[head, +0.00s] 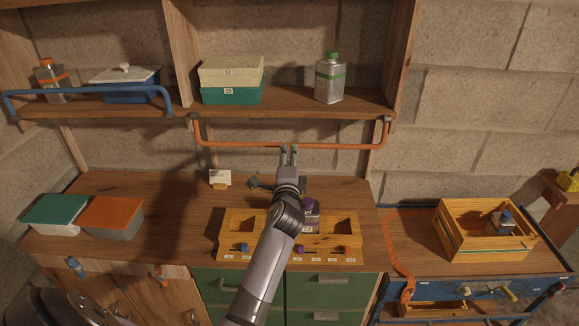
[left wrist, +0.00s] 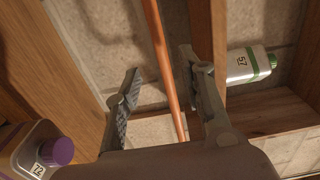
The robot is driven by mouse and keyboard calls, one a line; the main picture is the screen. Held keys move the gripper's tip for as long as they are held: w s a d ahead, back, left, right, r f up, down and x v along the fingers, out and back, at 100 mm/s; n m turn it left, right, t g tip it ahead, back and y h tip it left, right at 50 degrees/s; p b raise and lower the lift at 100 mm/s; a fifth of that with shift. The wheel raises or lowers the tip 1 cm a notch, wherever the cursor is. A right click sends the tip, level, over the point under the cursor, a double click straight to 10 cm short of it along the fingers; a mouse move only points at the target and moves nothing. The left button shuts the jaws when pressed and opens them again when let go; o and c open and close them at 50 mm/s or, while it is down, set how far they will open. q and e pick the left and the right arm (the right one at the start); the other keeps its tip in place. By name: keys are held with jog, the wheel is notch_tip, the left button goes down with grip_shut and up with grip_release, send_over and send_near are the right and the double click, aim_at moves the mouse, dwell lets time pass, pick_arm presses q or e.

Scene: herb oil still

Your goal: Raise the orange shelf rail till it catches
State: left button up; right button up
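The orange shelf rail (head: 330,146) hangs below the front edge of the right shelf bay, its two ends bent up to pivots at the shelf board. In the left wrist view, the orange rail (left wrist: 164,62) runs between the two spread fingers of my left gripper (left wrist: 162,95), with a gap visible on both sides. The gripper is open and not closed on the bar. My right gripper does not show.
A blue rail (head: 90,90) stands raised across the left bay. Below are a wooden caddy (head: 228,243) and a small card (head: 220,177). A blue cart with a crate (head: 485,240) stands right.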

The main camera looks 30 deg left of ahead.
pick_arm(q)
jog(key=shift+b+x, duration=0.95)
jog(key=shift+x, duration=1.95)
jog(key=shift+c, duration=0.4)
